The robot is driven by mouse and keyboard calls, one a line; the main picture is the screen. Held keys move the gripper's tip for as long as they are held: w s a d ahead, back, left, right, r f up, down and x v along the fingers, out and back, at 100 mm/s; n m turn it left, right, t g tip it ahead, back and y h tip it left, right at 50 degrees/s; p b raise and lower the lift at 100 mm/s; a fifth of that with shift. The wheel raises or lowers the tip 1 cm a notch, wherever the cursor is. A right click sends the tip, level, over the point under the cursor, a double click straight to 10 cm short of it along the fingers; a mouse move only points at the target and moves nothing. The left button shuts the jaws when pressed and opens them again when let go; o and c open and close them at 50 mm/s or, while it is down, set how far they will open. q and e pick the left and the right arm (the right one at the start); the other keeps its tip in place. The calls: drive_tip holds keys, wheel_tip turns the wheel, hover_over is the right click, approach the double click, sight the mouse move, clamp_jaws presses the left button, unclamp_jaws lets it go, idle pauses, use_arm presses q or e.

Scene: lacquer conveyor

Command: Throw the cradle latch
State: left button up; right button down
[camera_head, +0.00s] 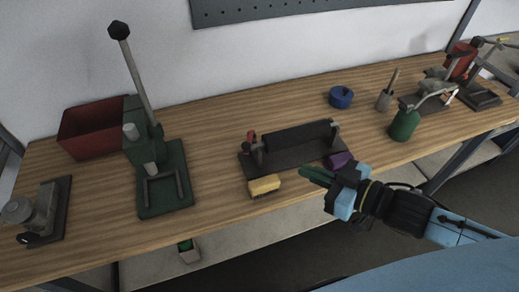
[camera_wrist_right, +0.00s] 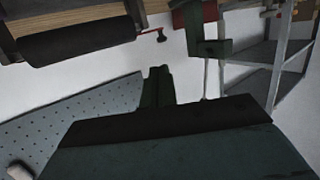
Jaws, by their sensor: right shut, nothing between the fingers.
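The cradle (camera_head: 285,161) is a dark base holding a black roller (camera_head: 297,139), lying on the wooden bench. My right gripper (camera_head: 308,173) is shut and empty, in front of the cradle's right half and apart from the latch. Its green fingers (camera_wrist_right: 157,82) are together in the wrist view. My left gripper is not in view.
A green press (camera_head: 166,185) with a tall lever stands to the left, near a red bin (camera_head: 93,128). A blue tin (camera_head: 341,97) and green can (camera_head: 404,123) stand right.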

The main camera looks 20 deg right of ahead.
approach(249, 147)
drive_tip(key=x, duration=0.6)
drive_tip(key=shift+w+a+f, duration=0.2)
drive_tip(key=shift+w, duration=0.1)
